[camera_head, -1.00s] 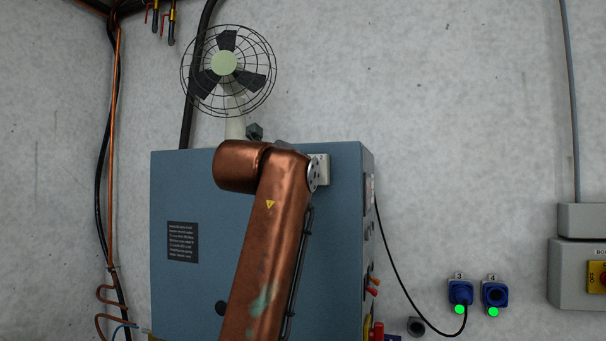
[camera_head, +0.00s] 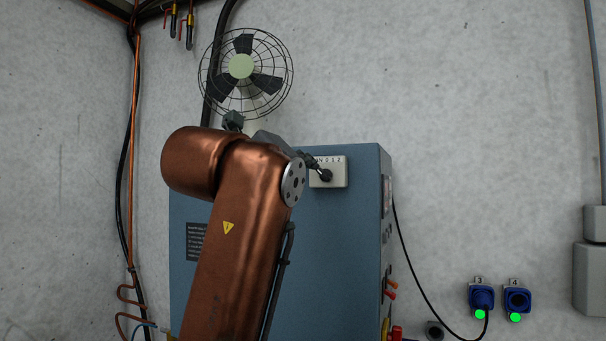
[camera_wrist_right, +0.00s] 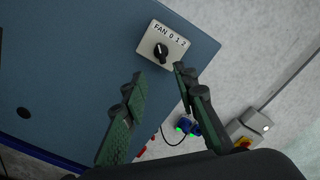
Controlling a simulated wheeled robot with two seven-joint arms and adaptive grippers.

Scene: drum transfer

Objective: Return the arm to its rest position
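My right arm, copper-coloured, rises from the bottom of the head view and covers part of the blue cabinet. Its gripper (camera_head: 312,163) is mostly hidden behind the arm there; only small dark parts show beside the fan switch box (camera_head: 343,172). In the right wrist view the right gripper (camera_wrist_right: 159,76) is open, with two dark green fingers apart and nothing between them. The white box, marked FAN 0 1 2 (camera_wrist_right: 176,43), and its black knob (camera_wrist_right: 161,53) lie just past the fingertips. I cannot tell the knob's setting. My left gripper is not in view.
The blue cabinet (camera_head: 345,245) stands by the wall, with a caged fan (camera_head: 241,66) above it. Blue sockets 3 (camera_head: 481,298) and 4 (camera_head: 517,300) have green lights; a black cable runs to socket 3. Grey boxes (camera_head: 590,275) are at the right.

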